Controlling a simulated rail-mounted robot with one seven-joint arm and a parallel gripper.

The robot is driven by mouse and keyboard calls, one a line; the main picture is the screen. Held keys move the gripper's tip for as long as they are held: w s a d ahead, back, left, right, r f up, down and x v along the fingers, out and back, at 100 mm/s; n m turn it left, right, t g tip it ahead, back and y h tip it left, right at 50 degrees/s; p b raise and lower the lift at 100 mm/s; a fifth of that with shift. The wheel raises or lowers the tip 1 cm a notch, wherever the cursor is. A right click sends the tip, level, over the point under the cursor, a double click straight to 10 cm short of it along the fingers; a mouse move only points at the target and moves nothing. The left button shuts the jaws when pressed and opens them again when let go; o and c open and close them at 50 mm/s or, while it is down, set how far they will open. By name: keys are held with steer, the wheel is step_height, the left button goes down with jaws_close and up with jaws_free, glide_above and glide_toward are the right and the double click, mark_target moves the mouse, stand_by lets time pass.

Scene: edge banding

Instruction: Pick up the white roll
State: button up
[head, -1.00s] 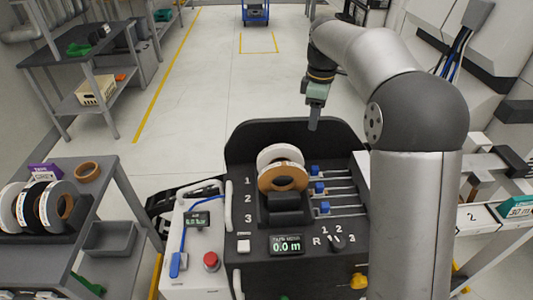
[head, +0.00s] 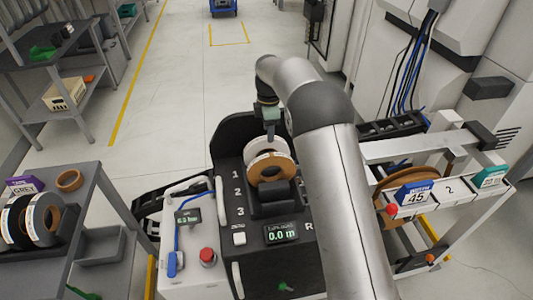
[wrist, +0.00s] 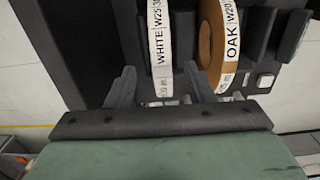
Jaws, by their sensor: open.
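The white roll (head: 262,160), labelled WHITE in the wrist view (wrist: 160,45), stands upright in the black holder of the machine. The brown oak roll (head: 272,175) stands beside it, labelled OAK in the wrist view (wrist: 211,50). My gripper (head: 270,140) is over the rolls in the head view. In the wrist view my gripper (wrist: 161,82) is open, one finger on each side of the white roll's near end. The right finger lies between the white and oak rolls. I cannot tell whether either finger touches a roll.
A grey cart (head: 90,200) at left carries more rolls and a loose brown ring (head: 69,180). The black machine panel (head: 240,195) has a display (head: 281,234). A rack with numbered tags (head: 418,193) stands at right. The floor (head: 190,90) behind is clear.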

mark_target(266, 137)
steer(key=shift+s+a+f+p, duration=0.15)
steer(key=shift+f+p, duration=0.35)
steer(key=shift+f, duration=0.95)
steer(key=shift+a+f+p, duration=0.2)
steer(key=shift+f+p, duration=0.3)
steer(key=shift+f, duration=0.95)
jaws_close()
